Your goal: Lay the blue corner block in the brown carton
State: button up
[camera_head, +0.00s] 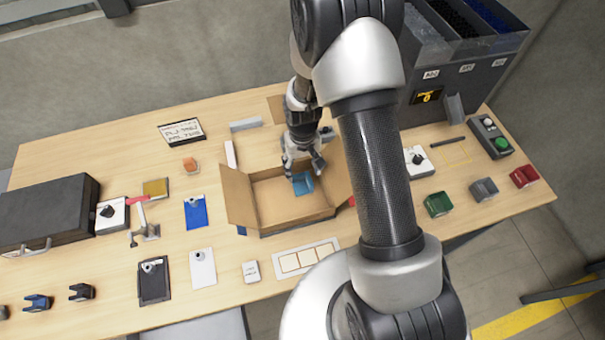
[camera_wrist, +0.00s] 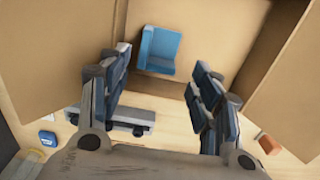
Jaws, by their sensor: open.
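The blue corner block (camera_head: 302,184) is inside the open brown carton (camera_head: 298,224), toward its back right part. In the wrist view the block (camera_wrist: 158,48) appears to rest on the carton floor (camera_wrist: 205,30) close to one wall. My gripper (camera_head: 304,167) hangs over the back of the carton, just above the block. In the wrist view its fingers (camera_wrist: 163,68) are spread apart, one to either side of the block in the picture, with a visible gap and nothing between them. The gripper hides part of the carton's back edge.
The carton's flaps (camera_head: 238,195) stand out at its sides. A white card with framed squares (camera_head: 306,259) lies in front. Green (camera_head: 438,204), grey (camera_head: 484,189) and red (camera_head: 524,176) blocks stand at right. A black case (camera_head: 45,215) is at far left.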

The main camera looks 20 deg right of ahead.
jog(key=s+r+t, duration=0.1)
jog(key=s+r, duration=0.2)
jog(key=r, duration=0.9)
jog(key=s+r+t, duration=0.1)
jog(key=s+r, duration=0.2)
jog(key=r, duration=0.9)
jog(key=s+r+t, duration=0.1)
jog(key=s+r, duration=0.4)
jog(key=s, duration=0.3)
jog(key=s+r+t, duration=0.1)
jog(key=s+r, duration=0.4)
jog(key=s, duration=0.3)
jog(key=shift+r+t, duration=0.15)
jog(key=shift+t, duration=0.15)
jog(key=shift+s, duration=0.1)
